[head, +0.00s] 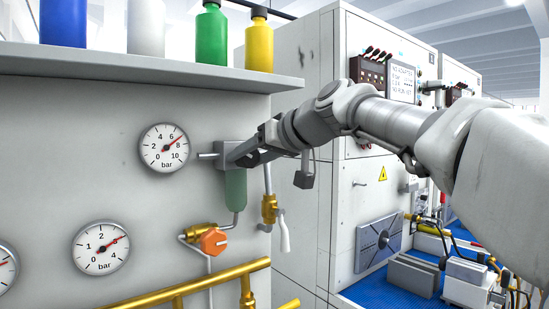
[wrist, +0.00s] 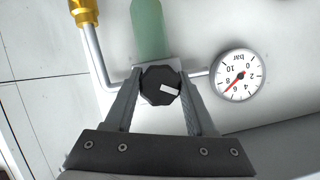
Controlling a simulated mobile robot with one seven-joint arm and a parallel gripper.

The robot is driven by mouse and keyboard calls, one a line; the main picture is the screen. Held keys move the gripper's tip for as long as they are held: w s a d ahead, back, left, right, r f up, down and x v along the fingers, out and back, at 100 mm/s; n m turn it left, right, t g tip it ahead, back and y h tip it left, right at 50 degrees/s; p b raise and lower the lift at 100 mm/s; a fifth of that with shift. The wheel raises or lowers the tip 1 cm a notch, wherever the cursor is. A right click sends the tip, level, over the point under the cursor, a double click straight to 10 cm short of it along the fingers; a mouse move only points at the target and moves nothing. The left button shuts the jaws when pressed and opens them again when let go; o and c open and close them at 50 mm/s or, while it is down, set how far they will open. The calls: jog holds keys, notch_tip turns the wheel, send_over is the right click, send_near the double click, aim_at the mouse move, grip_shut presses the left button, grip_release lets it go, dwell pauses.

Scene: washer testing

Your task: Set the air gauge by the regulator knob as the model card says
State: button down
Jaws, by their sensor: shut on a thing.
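The round white air gauge (head: 164,148) is on the grey panel, marked 0 to 10 bar. Its red needle points up and right, between 6 and 8. The gauge also shows upside down in the wrist view (wrist: 237,76). The black regulator knob (wrist: 160,85) has many flat sides and a white mark. My gripper (wrist: 160,84) has one finger on each side of the knob and is shut on it. In the head view my gripper (head: 236,156) is at the regulator, above its green bowl (head: 235,190), and hides the knob. I see no legible model card.
A shelf (head: 150,66) with several coloured bottles is above the gauge. A lower gauge (head: 100,247) marked to 4 bar, an orange valve handle (head: 213,241) and brass pipes (head: 190,287) are below. A white cabinet (head: 305,110) stands right, with a small display (head: 402,82).

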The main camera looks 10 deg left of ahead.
jog(key=shift+c, duration=1.2)
grip_release()
jog(key=b+v, duration=0.1)
jog(key=v, duration=1.6)
jog(key=shift+s+d, duration=0.2)
